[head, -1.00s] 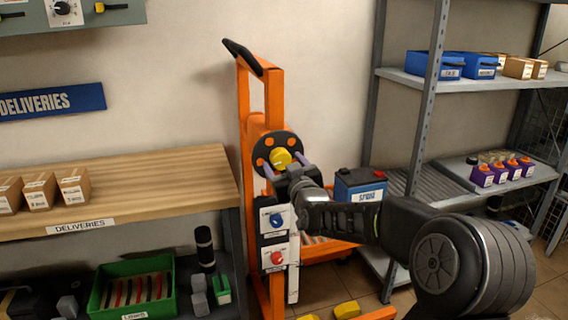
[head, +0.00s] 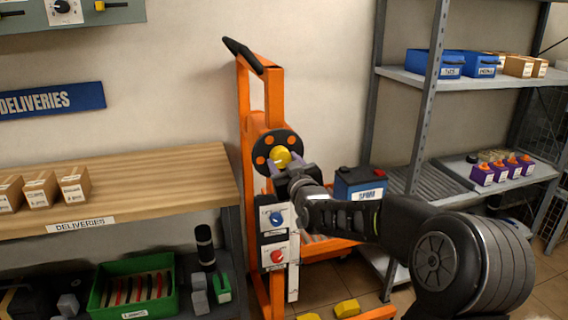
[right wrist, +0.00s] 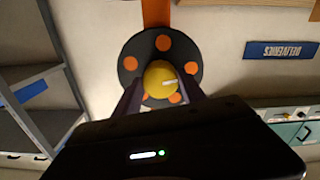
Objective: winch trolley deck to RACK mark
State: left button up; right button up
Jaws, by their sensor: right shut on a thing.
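The orange winch trolley (head: 274,95) stands upright against the wall, between the wooden bench and the grey rack. Its round black winch wheel with orange spots (head: 265,143) carries a yellow knob (head: 281,156). My right gripper (head: 284,167) is shut on the yellow knob. The right wrist view shows the knob (right wrist: 160,80) between the two fingers, in front of the wheel (right wrist: 130,64). A blue and black battery (head: 359,184) rests on the trolley's deck (head: 335,247). Below the wheel is a panel with a blue knob (head: 277,219) and a red knob (head: 278,257). No RACK mark is readable. My left gripper is not in view.
The grey rack (head: 428,95) on the right holds blue bins, cartons and purple items. The deliveries bench (head: 140,185) is at left, with a green bin (head: 112,300) below it. Yellow blocks (head: 347,308) are low in front of the trolley.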

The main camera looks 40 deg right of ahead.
jog(key=shift+f+b, duration=0.15)
jog(key=shift+b, duration=0.25)
jog(key=m+b, duration=0.3)
jog(key=b, duration=0.2)
jog(key=shift+f, duration=0.15)
jog(key=shift+a+m, duration=0.1)
jog(key=shift+m, duration=0.2)
jog(key=shift+r, duration=0.3)
jog(key=o, duration=1.4)
